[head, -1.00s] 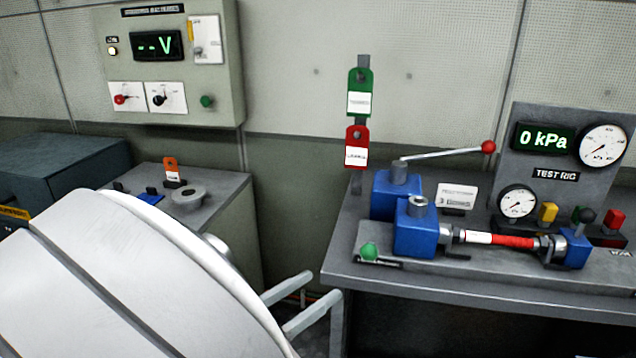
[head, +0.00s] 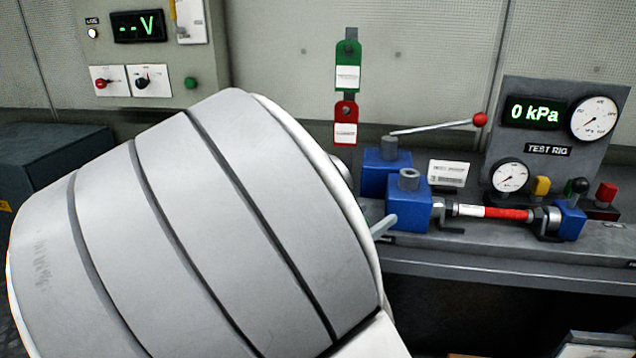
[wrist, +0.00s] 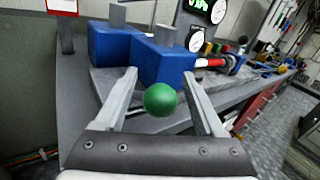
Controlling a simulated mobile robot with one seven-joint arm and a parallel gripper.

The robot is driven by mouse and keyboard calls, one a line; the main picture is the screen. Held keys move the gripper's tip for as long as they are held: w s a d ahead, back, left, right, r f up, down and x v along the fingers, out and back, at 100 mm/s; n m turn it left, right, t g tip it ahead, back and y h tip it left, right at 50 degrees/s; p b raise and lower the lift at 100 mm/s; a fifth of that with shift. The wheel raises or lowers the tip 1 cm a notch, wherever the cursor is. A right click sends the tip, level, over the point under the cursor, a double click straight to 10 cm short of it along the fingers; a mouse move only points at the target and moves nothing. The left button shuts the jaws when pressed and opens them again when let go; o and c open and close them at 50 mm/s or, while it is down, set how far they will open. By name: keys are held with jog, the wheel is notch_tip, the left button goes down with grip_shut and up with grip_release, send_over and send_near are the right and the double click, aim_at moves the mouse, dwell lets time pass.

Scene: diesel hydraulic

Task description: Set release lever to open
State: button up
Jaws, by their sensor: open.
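A lever with a green ball knob (wrist: 160,99) sits at the front of the blue pump blocks (wrist: 155,55). No readable label confirms it as the release lever. In the wrist view my gripper (wrist: 159,76) is open, with one finger on each side of the knob. The knob appears between the fingers with gaps on both sides; I cannot tell its exact depth. In the head view one finger of my gripper (head: 383,226) shows by the front blue block (head: 408,205), and my arm hides the green knob.
A long red-tipped handle (head: 440,127) rises from the rear block. A red-banded hose (head: 495,212) runs right to a fitting below a black-knobbed lever (head: 577,187). The test rig panel (head: 550,150) reads 0 kPa. Green and red tags (head: 347,65) hang behind.

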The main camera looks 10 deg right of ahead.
jog(key=shift+w+d, duration=0.2)
jog(key=shift+d, duration=0.05)
jog(key=c, duration=1.1)
grip_shut()
jog(key=shift+s, duration=0.1)
